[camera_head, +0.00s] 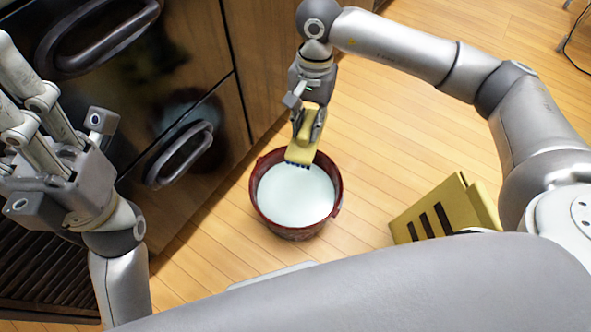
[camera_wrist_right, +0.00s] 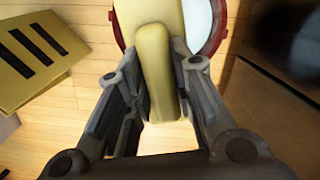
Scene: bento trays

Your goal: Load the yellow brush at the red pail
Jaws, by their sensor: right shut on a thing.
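The red pail (camera_head: 337,203) stands on the wooden floor, filled with a whitish liquid. Part of its rim also shows in the right wrist view (camera_wrist_right: 218,35). My right gripper (camera_head: 309,122) is shut on the yellow brush (camera_head: 302,152) and holds it over the far part of the pail. The brush's dark bristles point down toward the liquid; whether they touch it I cannot tell. In the right wrist view the brush handle (camera_wrist_right: 158,85) lies between the fingers. My left gripper (camera_head: 30,110) is raised at the left, away from the pail; its fingertips are cut off.
Dark wooden cabinets with a lower handle (camera_head: 180,152) and an upper handle (camera_head: 95,38) stand left of the pail. A yellow folding sign (camera_head: 445,208) with dark stripes stands on the floor to the right. Floor between pail and sign is clear.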

